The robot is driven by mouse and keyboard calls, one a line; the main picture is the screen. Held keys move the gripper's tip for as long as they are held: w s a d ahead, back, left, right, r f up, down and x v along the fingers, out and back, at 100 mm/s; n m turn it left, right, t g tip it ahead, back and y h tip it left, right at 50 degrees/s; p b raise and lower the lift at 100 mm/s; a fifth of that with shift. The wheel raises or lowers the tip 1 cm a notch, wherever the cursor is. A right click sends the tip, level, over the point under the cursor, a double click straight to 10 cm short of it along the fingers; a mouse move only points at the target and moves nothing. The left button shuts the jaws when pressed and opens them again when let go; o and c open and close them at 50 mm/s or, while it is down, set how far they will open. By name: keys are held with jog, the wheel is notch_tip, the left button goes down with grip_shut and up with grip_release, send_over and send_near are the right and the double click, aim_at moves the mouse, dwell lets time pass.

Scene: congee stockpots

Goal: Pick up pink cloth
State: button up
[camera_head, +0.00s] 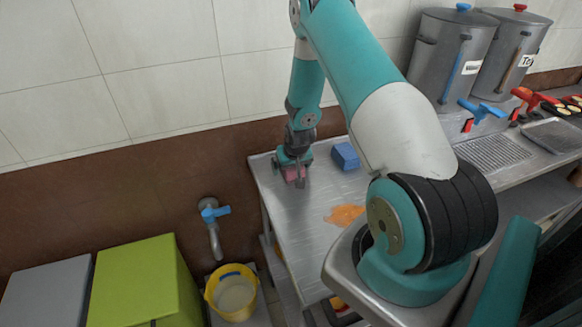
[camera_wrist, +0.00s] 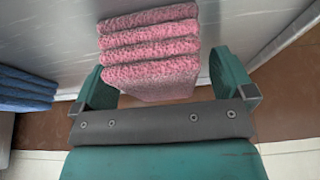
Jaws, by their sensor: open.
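The pink cloth (camera_wrist: 150,50) is a folded, layered stack on the metal table, seen in the middle of the wrist view. In the head view the pink cloth (camera_head: 294,174) shows small, partly hidden by my gripper. My gripper (camera_head: 293,168) is over the cloth near the table's left end. In the wrist view my gripper (camera_wrist: 168,85) is open, with one finger on each side of the cloth's near end.
A folded blue cloth (camera_head: 345,156) lies to the right on the metal table (camera_head: 310,240). An orange cloth (camera_head: 345,215) lies flat nearer the front. Two steel stockpots (camera_head: 450,60) stand at the back right. A yellow bucket (camera_head: 232,292) and a green bin (camera_head: 145,285) stand lower left.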

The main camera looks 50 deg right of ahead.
jog(key=shift+f, duration=0.15)
jog(key=shift+c, duration=0.5)
jog(key=c, duration=1)
jog(key=shift+r, duration=0.2)
notch_tip(320, 180, up, 20)
jog(key=b, duration=0.3)
jog(key=shift+b, duration=0.35)
jog(key=shift+o, duration=1.2)
jog(key=shift+s+f, duration=0.1)
jog(key=shift+c, duration=0.3)
